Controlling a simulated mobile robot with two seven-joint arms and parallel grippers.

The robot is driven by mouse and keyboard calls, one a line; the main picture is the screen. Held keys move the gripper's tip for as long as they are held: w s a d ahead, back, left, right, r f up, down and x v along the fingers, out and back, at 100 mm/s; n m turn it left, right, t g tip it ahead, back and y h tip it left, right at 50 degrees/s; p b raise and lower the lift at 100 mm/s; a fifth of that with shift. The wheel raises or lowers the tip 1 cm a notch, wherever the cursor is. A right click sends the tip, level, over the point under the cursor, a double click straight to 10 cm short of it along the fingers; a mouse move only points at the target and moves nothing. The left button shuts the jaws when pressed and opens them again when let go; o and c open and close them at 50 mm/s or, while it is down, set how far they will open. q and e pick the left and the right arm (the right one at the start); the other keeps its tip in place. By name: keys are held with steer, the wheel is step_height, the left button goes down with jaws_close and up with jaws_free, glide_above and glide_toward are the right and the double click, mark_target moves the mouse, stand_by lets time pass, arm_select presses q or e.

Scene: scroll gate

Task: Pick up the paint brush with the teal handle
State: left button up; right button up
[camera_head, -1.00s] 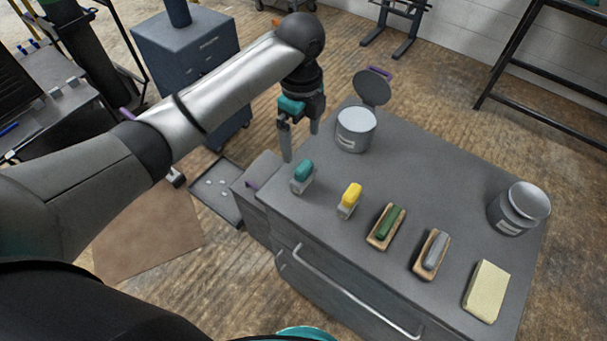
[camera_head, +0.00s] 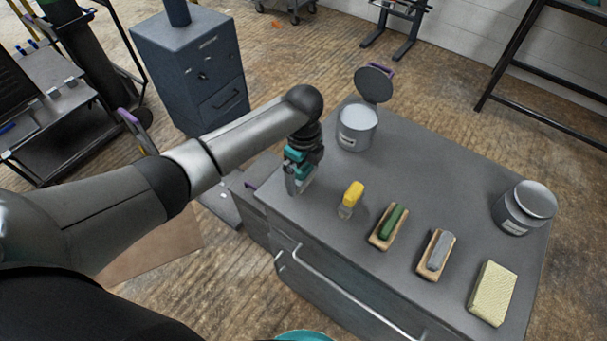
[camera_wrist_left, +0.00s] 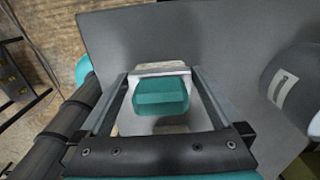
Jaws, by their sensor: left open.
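The paint brush with the teal handle (camera_wrist_left: 160,95) sits on the grey cabinet top, between the two fingers of my left gripper (camera_wrist_left: 160,73) in the left wrist view. The handle faces the camera, with a pale part showing beyond it. The fingers are open, one on each side of the brush, and I cannot tell whether either touches it. In the head view my left gripper (camera_head: 298,187) is down at the left end of the cabinet top and mostly hides the brush. My right gripper is not in view.
Green (camera_head: 389,226) and grey (camera_head: 436,252) wood-based brushes and a pale sponge (camera_head: 492,293) follow. An open paint can (camera_head: 357,127) stands behind; another can (camera_head: 513,213) is far right. The middle top is clear.

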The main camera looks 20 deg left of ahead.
arm_select(q)
steer(key=c, duration=1.1)
steer(key=shift+c, duration=0.2)
step_height(320, 180, up, 20)
steer(key=p, duration=0.3)
steer(key=o, duration=0.8)
steer(key=c, duration=0.6)
